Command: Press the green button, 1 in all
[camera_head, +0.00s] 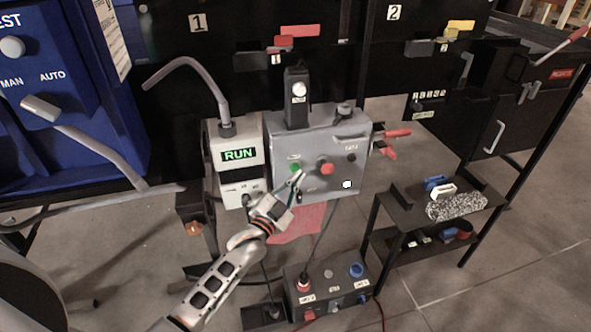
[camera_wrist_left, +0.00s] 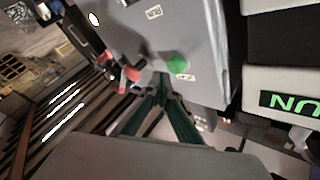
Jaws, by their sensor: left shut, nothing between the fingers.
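The green button (camera_head: 294,168) sits on the left part of the front of a grey control box (camera_head: 330,133). In the left wrist view the green button (camera_wrist_left: 178,63) is a round cap on the grey panel. My left gripper (camera_head: 299,176) reaches up from below with its fingers shut and empty. Its tips are just below and slightly right of the button in the head view. In the left wrist view the closed fingertips (camera_wrist_left: 160,80) appear close beside the button; I cannot tell whether they touch it. My right gripper is not in view.
A red knob (camera_head: 326,168) is just right of the fingertips. A white unit with a lit RUN display (camera_head: 239,155) stands to the left. A lower button box (camera_head: 328,284) is on the floor, and a small shelf (camera_head: 404,215) stands at right.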

